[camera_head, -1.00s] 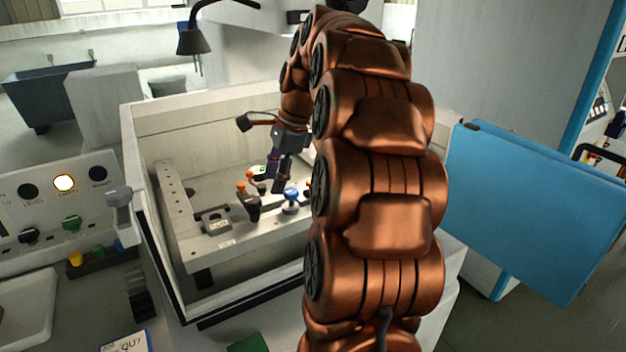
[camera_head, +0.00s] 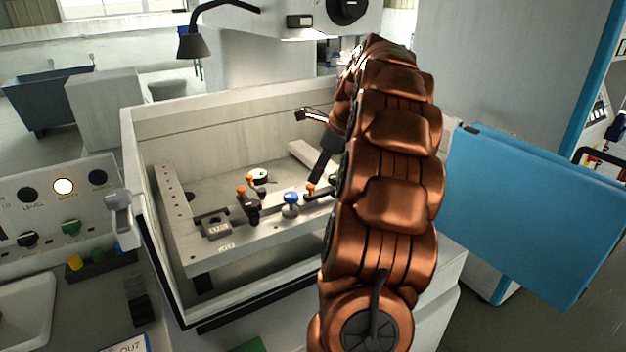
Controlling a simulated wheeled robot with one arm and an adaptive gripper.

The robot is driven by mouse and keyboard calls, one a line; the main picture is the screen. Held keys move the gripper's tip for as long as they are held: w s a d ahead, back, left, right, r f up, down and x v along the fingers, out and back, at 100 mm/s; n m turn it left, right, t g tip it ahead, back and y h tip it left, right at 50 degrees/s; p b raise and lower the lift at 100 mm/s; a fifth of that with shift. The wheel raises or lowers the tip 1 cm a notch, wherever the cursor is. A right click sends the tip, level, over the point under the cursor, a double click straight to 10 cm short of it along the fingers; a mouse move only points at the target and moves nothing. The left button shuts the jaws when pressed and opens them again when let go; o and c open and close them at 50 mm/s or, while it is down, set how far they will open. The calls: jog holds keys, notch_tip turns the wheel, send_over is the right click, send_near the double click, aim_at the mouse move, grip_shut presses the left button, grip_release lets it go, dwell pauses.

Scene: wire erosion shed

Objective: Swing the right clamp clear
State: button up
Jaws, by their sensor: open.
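The right clamp (camera_head: 310,189) has an orange tip and a dark bar. It sits toward the right of the work frame inside the open tank, and my arm hides what lies farther right. My gripper (camera_head: 318,181) points down with its dark fingers just above and beside the orange tip. Whether they touch it I cannot tell. The gripper is open, and nothing shows between its fingers. A blue-knobbed part (camera_head: 291,198) stands just left of this clamp. A dark clamp with an orange tip (camera_head: 249,205) stands farther left.
The tank wall (camera_head: 215,118) rises behind the work frame (camera_head: 180,225). A small round part with a dark and green top (camera_head: 260,174) lies behind the clamps. A lamp (camera_head: 193,44) hangs at the back left. A blue door panel (camera_head: 530,215) stands at the right.

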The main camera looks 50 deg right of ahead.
aim_at(311, 185)
jog(key=shift+p+x, duration=0.3)
jog(key=shift+x, duration=1.6)
grip_shut()
